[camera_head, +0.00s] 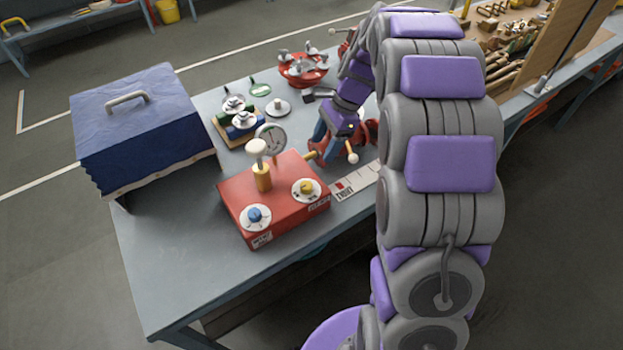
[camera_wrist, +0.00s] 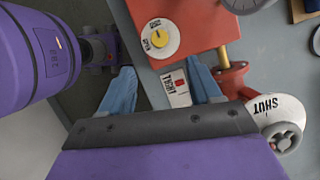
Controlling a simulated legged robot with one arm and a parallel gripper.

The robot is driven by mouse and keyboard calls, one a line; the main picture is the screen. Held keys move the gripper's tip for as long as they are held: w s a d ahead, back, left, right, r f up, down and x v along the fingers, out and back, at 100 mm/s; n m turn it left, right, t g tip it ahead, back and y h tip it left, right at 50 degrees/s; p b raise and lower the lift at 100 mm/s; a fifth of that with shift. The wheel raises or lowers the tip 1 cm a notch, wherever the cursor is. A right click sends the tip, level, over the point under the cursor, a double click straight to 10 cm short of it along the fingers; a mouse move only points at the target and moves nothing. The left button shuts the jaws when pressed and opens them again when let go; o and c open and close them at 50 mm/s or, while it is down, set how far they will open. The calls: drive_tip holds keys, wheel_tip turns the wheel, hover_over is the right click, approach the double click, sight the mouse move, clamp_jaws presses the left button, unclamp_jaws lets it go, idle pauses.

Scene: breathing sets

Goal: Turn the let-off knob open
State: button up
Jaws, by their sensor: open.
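A red box (camera_head: 270,195) on the bench carries two knobs on white dials. The blue knob (camera_head: 254,214) is at its near left corner, and the yellow knob (camera_head: 306,187) is near its right edge. Small labels on the box front are too small to read surely, so I cannot tell which knob is the let-off one. The yellow knob (camera_wrist: 158,39) also shows in the wrist view, ahead of my gripper (camera_wrist: 163,75). The two blue fingers are apart with nothing held. In the head view my gripper (camera_head: 322,138) is just beyond the box's right side, partly hidden.
A yellow post with a white cap (camera_head: 257,150) and a gauge (camera_head: 271,139) rise from the box. A red fitting (camera_wrist: 234,80) and a plate marked SHUT (camera_wrist: 283,113) are right of my fingers. A blue case (camera_head: 140,135) stands left. The bench front is clear.

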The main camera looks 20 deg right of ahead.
approach(305, 185)
drive_tip(key=a, duration=0.1)
drive_tip(key=f, duration=0.3)
drive_tip(key=d+f+b, duration=0.1)
drive_tip(key=f, duration=0.1)
drive_tip(key=shift+s+f, duration=0.2)
drive_tip(key=shift+f, duration=0.2)
drive_tip(key=a, duration=0.1)
drive_tip(key=a+f, duration=0.1)
drive_tip(key=a, duration=0.1)
drive_tip(key=a+f, duration=0.1)
drive_tip(key=shift+a+f, duration=0.2)
drive_tip(key=shift+a, duration=0.05)
drive_tip(key=shift+d, duration=1.15)
drive_tip(key=shift+c, duration=0.6)
drive_tip(key=shift+d, duration=0.4)
drive_tip(key=c, duration=0.3)
drive_tip(key=shift+a, duration=0.85)
drive_tip(key=c, duration=0.5)
drive_tip(key=shift+s+a, duration=0.1)
drive_tip(key=shift+c, duration=0.5)
